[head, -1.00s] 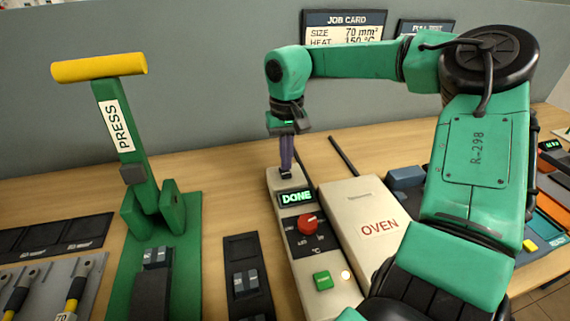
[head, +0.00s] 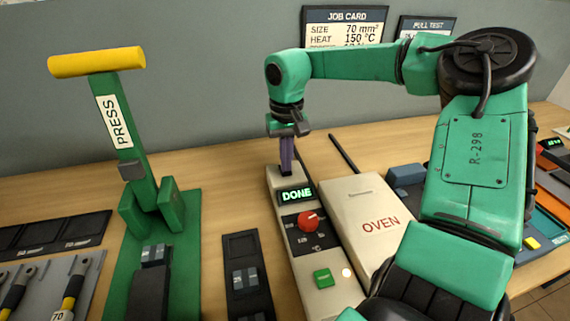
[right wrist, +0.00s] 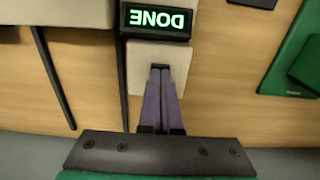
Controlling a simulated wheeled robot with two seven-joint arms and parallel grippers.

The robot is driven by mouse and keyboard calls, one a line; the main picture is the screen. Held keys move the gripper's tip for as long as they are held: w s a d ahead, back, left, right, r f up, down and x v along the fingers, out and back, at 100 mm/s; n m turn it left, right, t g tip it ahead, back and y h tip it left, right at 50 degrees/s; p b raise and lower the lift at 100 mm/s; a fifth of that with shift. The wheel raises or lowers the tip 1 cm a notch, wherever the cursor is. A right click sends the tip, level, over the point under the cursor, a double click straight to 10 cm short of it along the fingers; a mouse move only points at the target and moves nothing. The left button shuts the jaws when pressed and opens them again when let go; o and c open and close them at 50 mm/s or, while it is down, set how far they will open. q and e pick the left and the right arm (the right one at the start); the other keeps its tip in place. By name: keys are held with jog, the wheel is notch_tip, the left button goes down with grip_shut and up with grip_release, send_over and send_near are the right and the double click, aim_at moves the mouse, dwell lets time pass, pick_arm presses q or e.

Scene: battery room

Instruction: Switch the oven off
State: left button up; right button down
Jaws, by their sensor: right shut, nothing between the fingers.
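The oven (head: 365,212) is a beige box on the bench. Its narrow control panel (head: 285,181) stands along its left side. The panel has a lit display (head: 296,195) reading DONE, a red knob (head: 308,220), a green button (head: 323,278) and a small glowing lamp (head: 346,273). My right gripper (head: 286,170) points down at the far end of the panel, behind the display. Its purple fingers are shut with nothing between them. In the right wrist view, the fingertips (right wrist: 160,70) are over a small dark part on the panel, close to or touching it. My left gripper is out of view.
A green press (head: 165,225) with a yellow handle (head: 97,62) stands to the left. A dark tray (head: 246,260) lies between press and panel. A job card (head: 346,28) is on the back wall. Bare bench shows behind the panel.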

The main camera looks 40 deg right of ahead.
jog(key=shift+f, duration=0.25)
jog(key=shift+s+r, duration=0.1)
jog(key=shift+r, duration=0.05)
notch_tip(320, 180, up, 7)
jog(key=p, duration=0.6)
jog(key=shift+f, duration=0.2)
